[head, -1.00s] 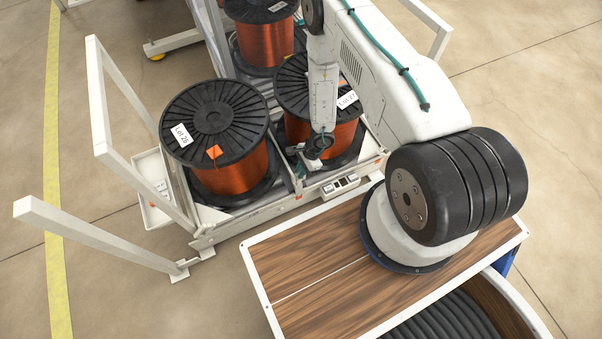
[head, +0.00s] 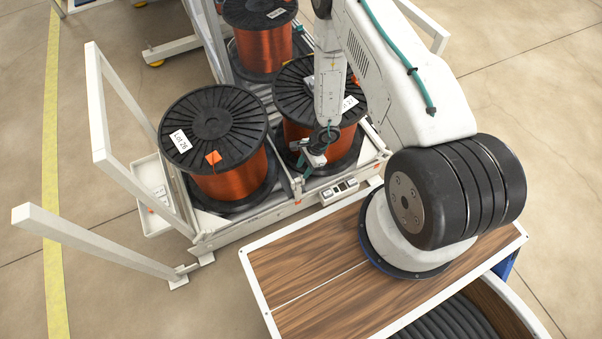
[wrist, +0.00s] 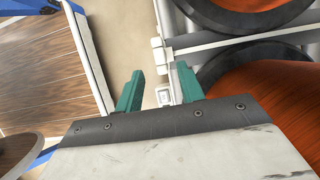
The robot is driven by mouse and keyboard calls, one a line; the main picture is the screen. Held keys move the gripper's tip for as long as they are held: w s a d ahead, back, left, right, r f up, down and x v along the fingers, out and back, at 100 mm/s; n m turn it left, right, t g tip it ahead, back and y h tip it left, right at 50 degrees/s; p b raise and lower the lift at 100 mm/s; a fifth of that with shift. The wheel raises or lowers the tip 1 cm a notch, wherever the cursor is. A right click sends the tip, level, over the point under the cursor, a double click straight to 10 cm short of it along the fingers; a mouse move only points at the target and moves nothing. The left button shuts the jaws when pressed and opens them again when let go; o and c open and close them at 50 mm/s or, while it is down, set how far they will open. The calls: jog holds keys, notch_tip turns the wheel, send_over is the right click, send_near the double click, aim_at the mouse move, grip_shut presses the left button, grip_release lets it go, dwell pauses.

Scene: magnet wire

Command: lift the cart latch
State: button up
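The cart (head: 240,226) is a white-framed trolley carrying large spools of copper wire. A small pale fitting with dark windows (head: 339,190), which looks like the latch, sits on its front edge. In the wrist view a small white block (wrist: 164,96) shows on the cart's edge, low between my fingers; I cannot tell whether it is the same part. My gripper (head: 304,166) is above the cart's front edge, left of that fitting. Its two teal fingers (wrist: 158,78) are apart with nothing held between them. I see no contact with the latch.
A spool labelled Lot 26 (head: 213,150) stands left of my gripper, and another spool (head: 322,135) is close behind it. White upright rails (head: 97,115) rise at the cart's left. My wood-topped base (head: 310,285) is in front, with a narrow floor gap between.

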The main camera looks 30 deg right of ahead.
jog(key=v, duration=0.3)
jog(key=shift+f, duration=0.1)
dwell(0.4)
